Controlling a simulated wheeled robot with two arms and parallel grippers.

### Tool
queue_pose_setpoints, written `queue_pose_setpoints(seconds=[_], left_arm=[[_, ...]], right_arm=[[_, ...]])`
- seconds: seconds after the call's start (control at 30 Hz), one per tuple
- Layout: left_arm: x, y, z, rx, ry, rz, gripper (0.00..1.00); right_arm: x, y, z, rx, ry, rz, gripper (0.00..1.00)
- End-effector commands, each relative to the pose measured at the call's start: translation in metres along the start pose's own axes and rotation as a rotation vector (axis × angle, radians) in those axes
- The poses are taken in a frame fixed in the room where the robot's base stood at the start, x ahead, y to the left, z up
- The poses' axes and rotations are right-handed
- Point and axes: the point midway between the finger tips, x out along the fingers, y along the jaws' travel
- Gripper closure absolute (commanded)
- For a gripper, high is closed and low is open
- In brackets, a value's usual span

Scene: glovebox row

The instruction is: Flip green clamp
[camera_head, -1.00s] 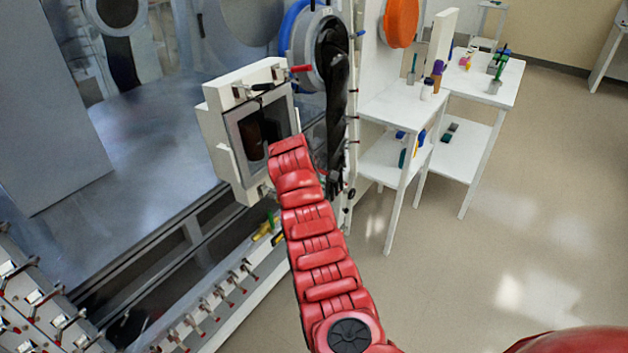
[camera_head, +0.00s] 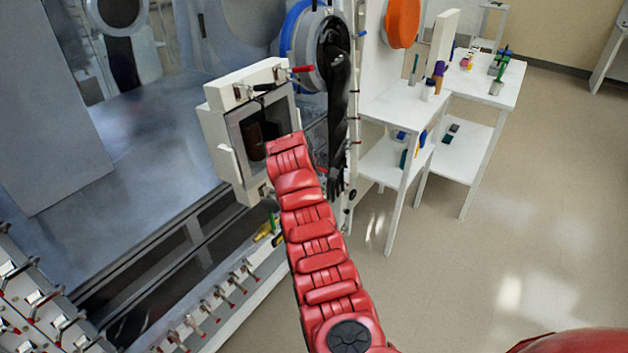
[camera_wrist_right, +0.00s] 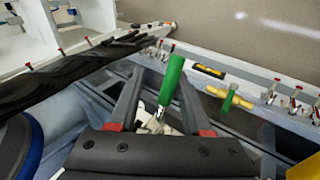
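The green clamp handle (camera_wrist_right: 172,78) stands up, slightly tilted, in the right wrist view, with a metal and white base below it. My right gripper (camera_wrist_right: 160,82) is open, its two dark fingers on either side of the handle; I cannot tell whether either finger touches it. A second green handle (camera_wrist_right: 229,99) with a yellow part beside it stands farther right, outside the fingers. In the head view my red right arm covers the right gripper and the clamp. My left gripper is in neither view.
A white-framed port box (camera_head: 222,140) on the glovebox stands left of my arm. A black glove (camera_head: 337,110) hangs from a round port. Red-tipped clamps (camera_head: 220,292) line the lower rail. White tables (camera_head: 480,150) with small items stand right, beside open floor.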

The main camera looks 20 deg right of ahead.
Motion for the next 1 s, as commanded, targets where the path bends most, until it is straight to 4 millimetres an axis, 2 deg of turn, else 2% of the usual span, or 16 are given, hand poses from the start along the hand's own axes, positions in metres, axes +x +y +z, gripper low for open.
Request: queue_pose_setpoints(seconds=[0.13,0.27,0.5,0.6,0.8,1.0], left_arm=[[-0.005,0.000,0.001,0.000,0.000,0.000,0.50],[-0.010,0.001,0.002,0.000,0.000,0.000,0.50],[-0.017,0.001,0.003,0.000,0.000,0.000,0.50],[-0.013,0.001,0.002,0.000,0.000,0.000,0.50],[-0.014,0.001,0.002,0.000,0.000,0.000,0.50],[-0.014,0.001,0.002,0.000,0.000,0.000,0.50]], right_arm=[[-0.019,-0.001,-0.001,-0.002,0.005,0.004,0.52],[-0.048,-0.001,-0.002,0.000,0.010,0.009,0.52],[-0.116,0.000,-0.003,0.000,0.013,0.008,0.52],[-0.137,0.000,-0.003,-0.001,0.010,0.009,0.52],[-0.158,0.001,-0.003,-0.002,0.008,0.009,0.52],[-0.167,0.001,-0.002,-0.001,0.009,0.008,0.52]])
